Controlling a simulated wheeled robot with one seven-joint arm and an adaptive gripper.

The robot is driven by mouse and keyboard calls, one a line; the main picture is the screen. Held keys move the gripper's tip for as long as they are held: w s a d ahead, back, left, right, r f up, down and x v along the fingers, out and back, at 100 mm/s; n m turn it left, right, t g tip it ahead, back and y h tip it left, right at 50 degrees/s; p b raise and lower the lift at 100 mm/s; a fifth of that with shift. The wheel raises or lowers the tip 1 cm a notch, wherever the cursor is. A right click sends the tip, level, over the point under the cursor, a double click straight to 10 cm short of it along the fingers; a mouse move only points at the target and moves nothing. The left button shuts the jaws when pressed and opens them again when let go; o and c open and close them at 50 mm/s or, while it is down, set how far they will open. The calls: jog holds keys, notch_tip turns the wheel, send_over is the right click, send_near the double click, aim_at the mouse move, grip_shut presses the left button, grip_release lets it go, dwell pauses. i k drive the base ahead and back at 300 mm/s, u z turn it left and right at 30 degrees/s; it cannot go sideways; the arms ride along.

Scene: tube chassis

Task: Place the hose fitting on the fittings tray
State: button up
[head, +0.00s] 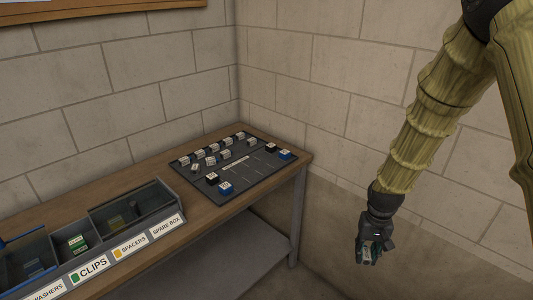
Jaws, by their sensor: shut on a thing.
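My gripper (366,262) hangs at the lower right, in front of the wall and to the right of the bench. It is shut on a small pale grey piece, which looks like the hose fitting (367,257); the fingers hide much of it. A flat dark tray (262,177) lies on the bench top near the wall corner and looks like the fittings tray. Small white, black and blue blocks stand on it, and thin pale lines mark its right part. My gripper is apart from the tray, to its right and nearer to me.
A wooden bench (160,183) runs along the left wall; its right end and leg (298,215) face my arm. Open bins (122,212) labelled washers, clips, spacers and spare box line its front edge. The tray's lined right part has bare room between blocks.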

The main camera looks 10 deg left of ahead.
aim_at(240, 150)
jog(key=z, duration=1.05)
jog(key=i, duration=0.85)
jog(key=u, duration=2.2)
